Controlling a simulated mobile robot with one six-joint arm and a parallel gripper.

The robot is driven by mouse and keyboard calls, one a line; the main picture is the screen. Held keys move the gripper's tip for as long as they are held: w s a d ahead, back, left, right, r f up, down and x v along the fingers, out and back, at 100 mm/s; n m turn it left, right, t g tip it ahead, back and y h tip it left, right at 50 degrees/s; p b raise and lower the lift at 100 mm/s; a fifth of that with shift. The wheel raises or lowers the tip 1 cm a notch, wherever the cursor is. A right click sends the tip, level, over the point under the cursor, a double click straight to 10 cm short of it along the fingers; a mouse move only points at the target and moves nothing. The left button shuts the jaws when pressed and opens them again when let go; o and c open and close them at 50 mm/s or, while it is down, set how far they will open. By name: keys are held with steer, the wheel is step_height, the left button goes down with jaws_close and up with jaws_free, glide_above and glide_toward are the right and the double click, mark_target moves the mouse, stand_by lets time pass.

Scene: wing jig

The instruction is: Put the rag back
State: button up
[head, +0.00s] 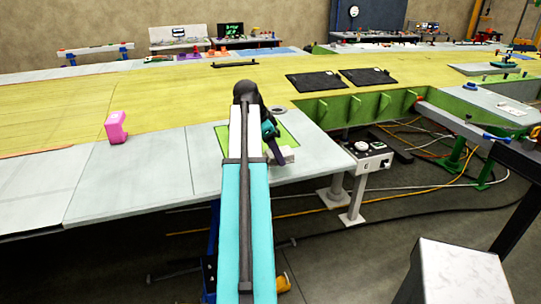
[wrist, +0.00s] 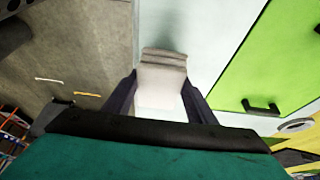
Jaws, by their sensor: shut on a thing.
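The rag (wrist: 162,72) is a pale grey-white folded cloth in the wrist view. My gripper (wrist: 160,98) is shut on it, with one dark finger on each side. In the head view my gripper (head: 277,155) is at the near edge of the wing's pale surface, and a bit of the rag (head: 288,155) shows beside the fingers. The rag is over the pale panel, close to the green rectangle (head: 294,136). I cannot tell whether it touches the surface. My arm hides part of this area.
A pink object (head: 116,127) stands on the wing to the left. Two black mats (head: 315,81) lie farther back. A grey control box (head: 369,158) stands off the wing's edge at right. Cables (head: 420,135) run across the floor. A pale-topped block (head: 455,270) is at the front right.

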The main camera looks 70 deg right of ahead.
steer(key=shift+w+d+f, duration=0.1)
steer(key=shift+w+d, duration=0.35)
steer(key=shift+w, duration=0.3)
steer(key=shift+w+d+p, duration=0.4)
steer(key=shift+w+p, duration=0.1)
steer(key=shift+w, duration=0.15)
step_height(320, 180, down, 2)
steer(key=shift+s+a+f+p, duration=0.1)
steer(key=shift+p, duration=0.45)
steer(key=shift+f, duration=0.7)
steer(key=shift+f, duration=0.15)
steer(key=o, duration=1)
steer(key=shift+c, duration=0.2)
steer(key=shift+r, duration=0.2)
